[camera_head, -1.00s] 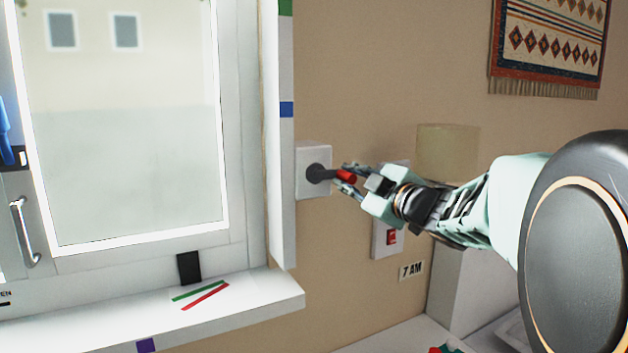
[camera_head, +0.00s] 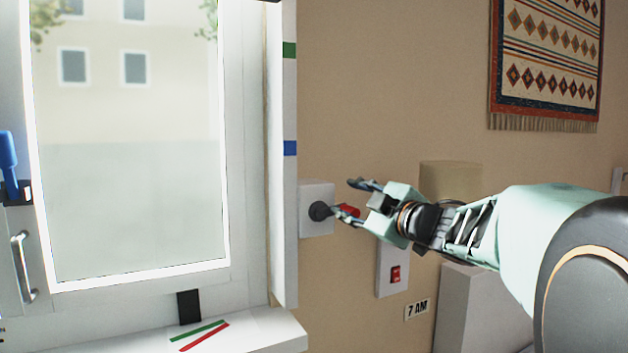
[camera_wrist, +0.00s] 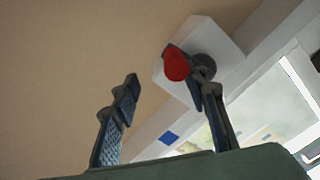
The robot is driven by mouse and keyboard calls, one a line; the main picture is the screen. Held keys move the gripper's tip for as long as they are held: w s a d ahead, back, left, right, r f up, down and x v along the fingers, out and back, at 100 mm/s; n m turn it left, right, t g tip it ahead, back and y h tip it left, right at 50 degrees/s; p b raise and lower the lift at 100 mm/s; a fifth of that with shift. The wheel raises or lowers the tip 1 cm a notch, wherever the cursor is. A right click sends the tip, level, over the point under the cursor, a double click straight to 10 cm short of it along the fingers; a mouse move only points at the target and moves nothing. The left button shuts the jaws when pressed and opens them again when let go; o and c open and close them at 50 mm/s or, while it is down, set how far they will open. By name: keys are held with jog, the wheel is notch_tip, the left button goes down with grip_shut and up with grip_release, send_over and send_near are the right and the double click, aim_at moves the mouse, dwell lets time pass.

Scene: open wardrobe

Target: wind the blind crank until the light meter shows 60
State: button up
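The blind crank is a dark hub (camera_head: 320,211) on a white wall box (camera_head: 317,193) right of the window, with a red handle knob (camera_head: 350,210) pointing right. My gripper (camera_head: 345,197) is open at the knob, one finger above it with a clear gap and the other close beside it. In the wrist view the red knob (camera_wrist: 177,65) overlaps the right finger; I cannot tell whether they touch. The left finger stands well apart. No reading of a light meter can be made out. No blind covers the visible glass.
A red switch (camera_head: 395,273) sits on a white plate below my gripper. The window frame edge (camera_head: 290,230) is close left of the crank. Green and red strips (camera_head: 205,337) and a small black piece (camera_head: 189,307) are at the sill. A tapestry (camera_head: 548,60) hangs upper right.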

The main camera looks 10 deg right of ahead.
notch_tip(320, 180, up, 7)
jog(key=shift+d+f, duration=0.1)
jog(key=shift+d, duration=0.05)
